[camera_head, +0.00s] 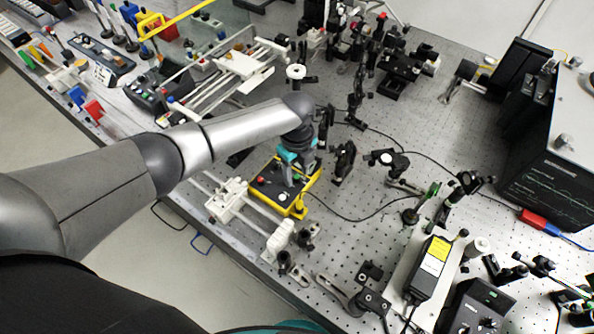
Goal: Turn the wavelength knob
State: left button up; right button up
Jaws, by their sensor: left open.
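My left arm reaches in from the left, and my left gripper (289,170), with teal fingers, is over a black control box with a yellow frame (297,209). The box sits near the front edge of the bench and has a red button (261,181) on its top. The gripper is open and points down at the box top; I cannot tell whether it touches it. I cannot make out the wavelength knob; part of the box top is hidden under the gripper. My right gripper is not in view.
White rail fixtures (228,199) stand left of the box, and black optic mounts (344,158) stand to its right. A cable runs from the box across the perforated bench (330,235). A black instrument (549,165) stands at the far right.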

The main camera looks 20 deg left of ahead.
aim_at(297, 176)
pick_arm(q)
jog(key=shift+r, duration=0.1)
notch_tip(297, 176, up, 15)
jog(key=shift+p, duration=0.3)
dwell(0.6)
